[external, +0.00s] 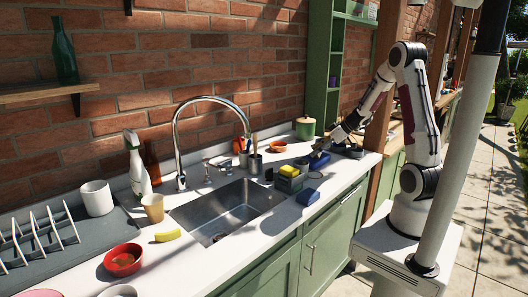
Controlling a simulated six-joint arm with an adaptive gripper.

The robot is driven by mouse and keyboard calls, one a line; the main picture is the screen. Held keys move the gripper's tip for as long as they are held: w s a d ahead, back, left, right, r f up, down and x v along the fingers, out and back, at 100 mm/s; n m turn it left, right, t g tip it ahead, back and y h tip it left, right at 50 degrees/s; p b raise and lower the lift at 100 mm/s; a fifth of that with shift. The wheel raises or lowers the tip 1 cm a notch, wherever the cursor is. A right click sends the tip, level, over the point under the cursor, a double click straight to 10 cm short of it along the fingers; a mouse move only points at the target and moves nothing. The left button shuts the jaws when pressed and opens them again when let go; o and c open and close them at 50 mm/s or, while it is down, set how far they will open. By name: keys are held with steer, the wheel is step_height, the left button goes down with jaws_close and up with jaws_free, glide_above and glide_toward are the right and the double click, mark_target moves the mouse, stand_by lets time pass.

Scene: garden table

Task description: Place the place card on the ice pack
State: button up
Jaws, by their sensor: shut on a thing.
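My gripper (335,137) is at the far right end of the white counter, low over it and pointing down to the left. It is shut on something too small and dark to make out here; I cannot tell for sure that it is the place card. A blue flat piece (319,160) lies just below and left of my gripper. A second blue block (308,196) lies nearer the counter's front edge. Either could be the ice pack; I cannot tell which. No place card shows clearly anywhere on the counter.
A green caddy with a yellow sponge (289,177) stands between the sink (228,210) and the blue pieces. An orange bowl (278,146) and a green canister (305,128) stand behind. A dark dish (348,150) is right of my gripper. A wooden post (382,120) rises beside my arm.

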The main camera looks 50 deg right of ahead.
steer(key=shift+f, duration=0.1)
steer(key=o, duration=1)
steer(key=shift+s+d+r, duration=0.2)
steer(key=shift+s+r, duration=0.2)
steer(key=shift+r, duration=0.2)
steer(key=v, duration=1)
steer(key=shift+s+r, duration=0.25)
steer(key=shift+s, duration=0.1)
steer(key=shift+a, duration=0.1)
